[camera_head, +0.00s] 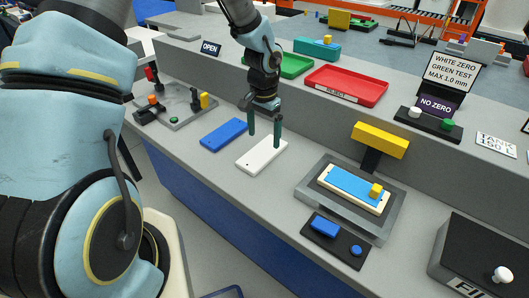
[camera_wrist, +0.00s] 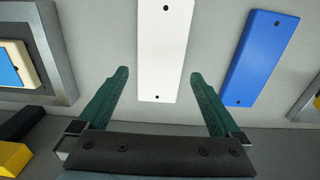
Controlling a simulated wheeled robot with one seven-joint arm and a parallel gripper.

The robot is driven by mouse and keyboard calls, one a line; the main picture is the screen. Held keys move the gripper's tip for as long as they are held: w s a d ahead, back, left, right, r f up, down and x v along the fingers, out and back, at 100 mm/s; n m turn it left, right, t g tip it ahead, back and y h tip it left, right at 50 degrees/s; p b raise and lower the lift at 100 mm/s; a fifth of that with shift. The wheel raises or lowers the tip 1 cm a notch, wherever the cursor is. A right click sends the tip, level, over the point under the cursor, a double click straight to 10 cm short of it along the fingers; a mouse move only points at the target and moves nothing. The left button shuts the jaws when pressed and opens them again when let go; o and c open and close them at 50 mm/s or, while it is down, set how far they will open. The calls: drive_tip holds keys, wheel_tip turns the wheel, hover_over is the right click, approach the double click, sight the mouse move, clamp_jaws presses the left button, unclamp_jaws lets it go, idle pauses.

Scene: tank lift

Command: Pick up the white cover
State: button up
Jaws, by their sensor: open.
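The white cover (camera_head: 257,159) is a flat rectangular plate with small dark holes, lying on the grey bench in the head view. In the wrist view my gripper (camera_wrist: 158,78) shows a finger on each side of the cover, with clear gaps to both edges.
A blue plate (camera_head: 224,134) lies close beside the white cover, also in the wrist view (camera_wrist: 259,55). A grey fixture (camera_head: 398,197) with a blue-topped part and a yellow block (camera_head: 380,141) stands to the right. A red tray (camera_head: 347,84) sits on the raised ledge behind.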

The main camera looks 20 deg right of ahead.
sight(263, 151)
drive_tip(key=shift+a+f+p, duration=0.15)
drive_tip(key=shift+f+p, duration=0.35)
drive_tip(key=shift+f, duration=0.85)
drive_tip(key=shift+a+f+p, duration=0.1)
drive_tip(key=shift+f+p, duration=0.4)
drive_tip(key=shift+f, duration=0.85)
drive_tip(key=shift+r, duration=0.1)
drive_tip(key=c, duration=1.5)
